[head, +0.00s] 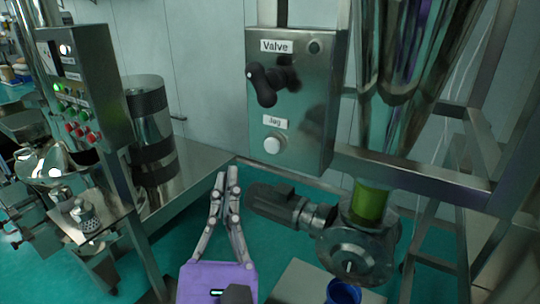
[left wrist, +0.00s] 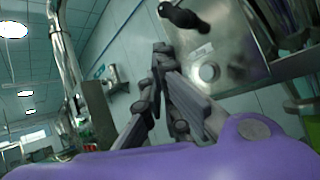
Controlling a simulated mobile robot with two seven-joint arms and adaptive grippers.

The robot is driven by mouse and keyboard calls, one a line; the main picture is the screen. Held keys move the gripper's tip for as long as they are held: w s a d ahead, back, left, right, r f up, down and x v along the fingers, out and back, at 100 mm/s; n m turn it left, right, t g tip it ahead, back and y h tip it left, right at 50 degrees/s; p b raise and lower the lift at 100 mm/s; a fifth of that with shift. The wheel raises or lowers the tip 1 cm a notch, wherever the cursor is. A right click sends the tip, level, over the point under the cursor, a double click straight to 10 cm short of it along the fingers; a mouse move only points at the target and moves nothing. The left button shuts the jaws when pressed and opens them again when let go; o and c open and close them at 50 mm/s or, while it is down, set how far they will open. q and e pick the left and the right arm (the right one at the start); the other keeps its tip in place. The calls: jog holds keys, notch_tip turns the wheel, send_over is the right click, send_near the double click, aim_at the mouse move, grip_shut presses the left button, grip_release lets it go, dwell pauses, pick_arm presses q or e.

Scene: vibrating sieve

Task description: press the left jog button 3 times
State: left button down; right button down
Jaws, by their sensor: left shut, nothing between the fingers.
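A round white button (head: 271,145) sits under a small label that seems to read "Jog" on the front of a steel box (head: 317,130). The button also shows in the left wrist view (left wrist: 208,73). It is the only jog button I can make out. My left gripper (head: 228,174) is below and left of the button in the head view, fingers pointing up, shut and empty. In the left wrist view its fingertips (left wrist: 160,52) appear left of the button, with a visible gap between them in the picture. My right gripper is not in view.
A black valve handle (head: 265,86) sticks out above the button. A dark motor (head: 283,207) lies right of my left gripper. A steel frame bar (head: 420,172) runs right of the box. A control panel (head: 83,88) with green and red buttons stands at the left.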

aim_at(272, 145)
pick_arm(q)
jog(key=r+n, duration=0.1)
jog(key=n, duration=0.2)
jog(key=shift+r, duration=0.4)
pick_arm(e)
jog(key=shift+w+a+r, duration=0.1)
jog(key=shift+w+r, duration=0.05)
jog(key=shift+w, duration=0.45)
pick_arm(q)
jog(key=shift+s, duration=0.1)
jog(key=w+d, duration=0.5)
jog(key=w, duration=0.2)
jog(key=shift+d+b, duration=0.15)
jog(key=shift+b, duration=0.15)
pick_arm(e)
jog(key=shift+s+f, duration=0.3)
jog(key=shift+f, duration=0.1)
pick_arm(q)
jog(key=shift+w, duration=0.1)
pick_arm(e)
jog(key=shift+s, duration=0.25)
pick_arm(q)
jog(key=shift+w+d, duration=0.1)
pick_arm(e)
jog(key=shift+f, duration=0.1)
pick_arm(q)
jog(key=shift+w+d, duration=0.15)
jog(key=shift+w, duration=0.1)
